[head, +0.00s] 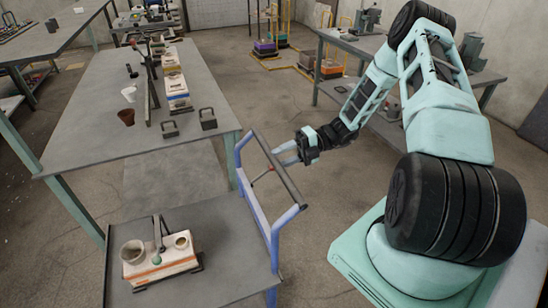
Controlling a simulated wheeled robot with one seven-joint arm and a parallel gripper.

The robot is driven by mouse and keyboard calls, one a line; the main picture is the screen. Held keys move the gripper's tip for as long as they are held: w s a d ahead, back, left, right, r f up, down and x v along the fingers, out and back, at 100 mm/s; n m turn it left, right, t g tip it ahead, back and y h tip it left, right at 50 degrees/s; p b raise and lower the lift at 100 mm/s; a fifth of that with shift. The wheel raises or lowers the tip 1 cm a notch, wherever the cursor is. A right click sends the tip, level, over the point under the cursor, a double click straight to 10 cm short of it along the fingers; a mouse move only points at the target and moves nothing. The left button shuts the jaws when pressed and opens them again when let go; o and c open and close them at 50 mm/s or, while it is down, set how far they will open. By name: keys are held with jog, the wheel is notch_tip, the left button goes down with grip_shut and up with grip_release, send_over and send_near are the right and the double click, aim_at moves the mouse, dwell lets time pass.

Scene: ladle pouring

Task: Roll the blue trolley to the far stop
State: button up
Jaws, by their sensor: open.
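The blue trolley (272,238) stands at the lower middle, with a grey deck (225,236) and blue end frame. Its dark handle bar (289,184) slants across the top of the frame. My gripper (279,156) is open at the handle bar, with its pale fingers pointing left toward it. I cannot tell whether the bar lies between the fingers or just beside them. On the deck sits a white block with an orange stripe (163,262), carrying cups and a ladle-like tool. I cannot make out the far stop.
A long grey workbench (100,130) stands behind the trolley, with a white cup (129,93), a brown cup (126,117) and several white boxes on it. Another bench (340,46) stands at the back right. Open concrete floor (255,95) lies between the benches.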

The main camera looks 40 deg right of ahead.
jog(key=shift+x, duration=1.5)
jog(key=shift+c, duration=0.2)
grip_shut()
